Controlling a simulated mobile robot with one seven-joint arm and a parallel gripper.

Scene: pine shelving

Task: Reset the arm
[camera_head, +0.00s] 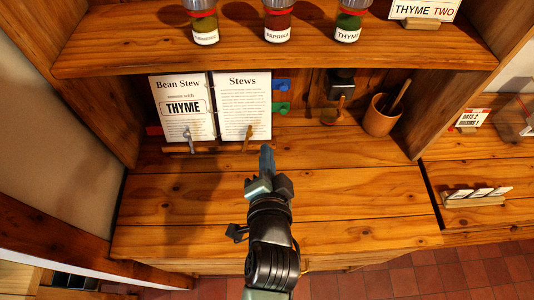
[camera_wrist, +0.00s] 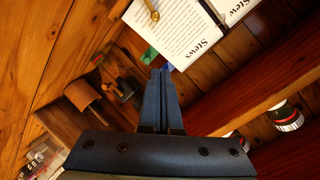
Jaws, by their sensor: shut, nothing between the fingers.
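My gripper (camera_head: 267,160) is over the middle of the wooden counter, in front of the open recipe book, with its fingers pointing towards the back. Its two dark fingers (camera_wrist: 160,100) are shut together in the wrist view, with nothing between them. My arm comes up from the bottom edge of the head view. The recipe book (camera_head: 243,106) stands open under the shelf, with "Bean Stew" and "Stews" pages. In the wrist view the book (camera_wrist: 180,28) shows tilted beyond the fingertips. I cannot tell the exact gap between fingertips and book.
Spice jars (camera_head: 277,22) and a "THYME TWO" sign (camera_head: 424,9) stand on the upper shelf (camera_head: 310,58). A brown cup (camera_head: 381,117) stands right of the book. Small cards in a wooden holder (camera_head: 474,203) are on the right counter. The front counter (camera_head: 370,200) is clear.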

